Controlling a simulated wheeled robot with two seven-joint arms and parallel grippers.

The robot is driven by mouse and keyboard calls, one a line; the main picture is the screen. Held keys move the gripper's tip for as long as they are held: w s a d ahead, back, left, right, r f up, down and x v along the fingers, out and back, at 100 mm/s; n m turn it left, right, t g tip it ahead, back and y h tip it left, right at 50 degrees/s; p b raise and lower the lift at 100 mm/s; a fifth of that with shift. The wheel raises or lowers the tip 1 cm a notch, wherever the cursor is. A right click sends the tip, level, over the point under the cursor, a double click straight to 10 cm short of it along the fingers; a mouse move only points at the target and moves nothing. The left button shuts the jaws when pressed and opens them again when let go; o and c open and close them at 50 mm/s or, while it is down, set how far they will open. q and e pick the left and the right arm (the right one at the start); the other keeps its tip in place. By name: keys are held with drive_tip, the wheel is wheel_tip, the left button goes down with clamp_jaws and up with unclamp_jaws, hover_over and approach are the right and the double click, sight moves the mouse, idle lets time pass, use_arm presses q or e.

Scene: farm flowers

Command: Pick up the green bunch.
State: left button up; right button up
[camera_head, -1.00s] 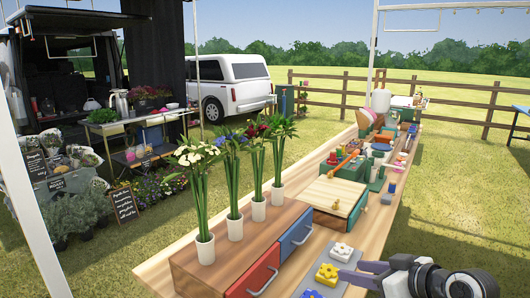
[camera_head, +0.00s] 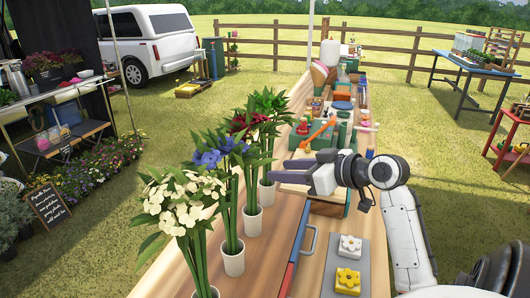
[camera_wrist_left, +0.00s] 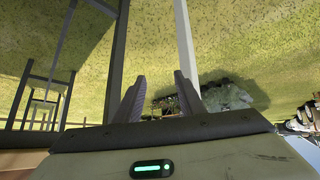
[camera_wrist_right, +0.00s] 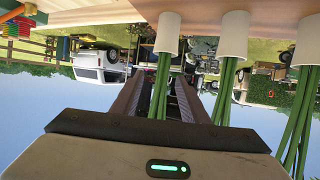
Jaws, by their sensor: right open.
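The green bunch (camera_head: 270,102) is the farthest of a row of flower bunches in the head view. It stands upright in a white vase (camera_head: 266,190) on the wooden counter. My right gripper (camera_head: 284,172) is open beside the stems of this bunch, pointing left. In the right wrist view, which is upside down, green stems (camera_wrist_right: 160,88) show between the finger lines of the right gripper (camera_wrist_right: 160,82), below a white vase (camera_wrist_right: 168,32). I cannot tell whether they touch. My left gripper (camera_wrist_left: 160,78) is open and empty over grass, seen only in the left wrist view.
Red (camera_head: 249,122), blue (camera_head: 218,150) and white (camera_head: 185,197) bunches stand nearer in the same row. A grey tray (camera_head: 371,270) with flower blocks lies at the front right. Tools and boxes (camera_head: 345,115) crowd the counter's far end.

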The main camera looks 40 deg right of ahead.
sight(271, 169)
drive_tip(key=x, duration=0.3)
drive_tip(key=p+x, duration=0.1)
drive_tip(key=x, duration=0.1)
drive_tip(key=shift+w+a+r, duration=0.15)
drive_tip(key=shift+w+a, duration=0.05)
drive_tip(key=shift+a, duration=0.1)
drive_tip(key=shift+w, duration=0.25)
drive_tip(key=c, duration=0.9)
use_arm(q)
drive_tip(key=shift+w+r, duration=0.5)
drive_tip(key=shift+r, duration=0.35)
use_arm(e)
clamp_jaws()
